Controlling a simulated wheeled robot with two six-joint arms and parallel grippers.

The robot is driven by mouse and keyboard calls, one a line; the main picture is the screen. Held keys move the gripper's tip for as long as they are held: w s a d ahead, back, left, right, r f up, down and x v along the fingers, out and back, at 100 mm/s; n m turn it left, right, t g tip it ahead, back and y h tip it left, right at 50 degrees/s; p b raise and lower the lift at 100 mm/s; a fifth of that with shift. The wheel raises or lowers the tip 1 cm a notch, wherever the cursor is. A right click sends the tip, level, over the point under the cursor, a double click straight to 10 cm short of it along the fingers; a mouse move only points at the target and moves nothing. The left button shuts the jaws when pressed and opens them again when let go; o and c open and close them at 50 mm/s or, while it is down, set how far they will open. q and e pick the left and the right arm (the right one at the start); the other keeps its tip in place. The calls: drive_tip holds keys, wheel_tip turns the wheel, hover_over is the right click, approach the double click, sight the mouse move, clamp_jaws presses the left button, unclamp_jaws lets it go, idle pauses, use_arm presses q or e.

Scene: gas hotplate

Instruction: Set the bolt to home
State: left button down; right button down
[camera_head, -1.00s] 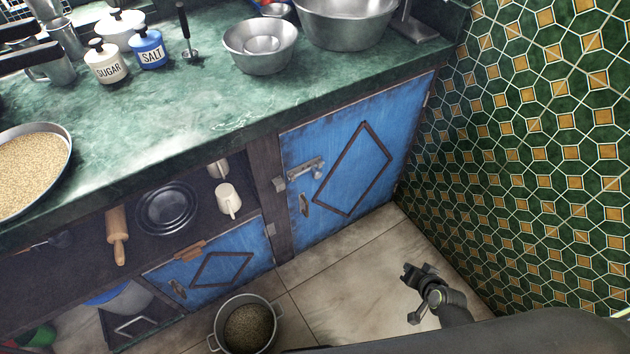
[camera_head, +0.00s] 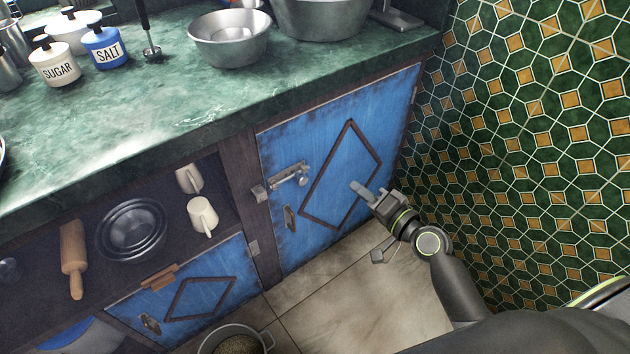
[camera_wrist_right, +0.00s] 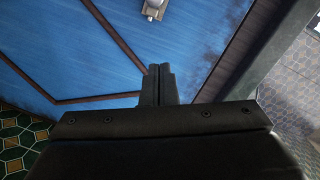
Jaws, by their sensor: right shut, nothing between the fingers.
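The grey metal bolt (camera_head: 288,176) is mounted on the upper left of the blue cabinet door (camera_head: 390,110). Its left end lies close to a small metal keeper (camera_head: 260,193) on the dark post; I cannot tell whether it reaches inside. My right gripper (camera_head: 362,190) is shut and empty in front of the door, over the right side of the diamond trim, to the right of the bolt and apart from it. In the right wrist view its fingers (camera_wrist_right: 158,72) are together, with a metal fitting (camera_wrist_right: 154,9) ahead that I cannot identify. My left gripper is not in view.
A pull handle (camera_head: 290,218) sits below the bolt. The green counter (camera_head: 180,110) overhangs the door, with a steel bowl (camera_head: 230,38) on it. The tiled wall (camera_head: 530,150) stands close on the right. A pot (camera_head: 237,340) is on the floor.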

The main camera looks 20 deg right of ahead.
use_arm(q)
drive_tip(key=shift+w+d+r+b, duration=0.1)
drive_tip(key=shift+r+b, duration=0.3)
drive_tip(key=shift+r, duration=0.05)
use_arm(e)
drive_tip(key=w+a+f, duration=0.3)
drive_tip(key=w+a, duration=0.4)
drive_tip(key=w, duration=0.1)
drive_tip(key=shift+w+a, duration=0.15)
drive_tip(key=shift+w, duration=0.15)
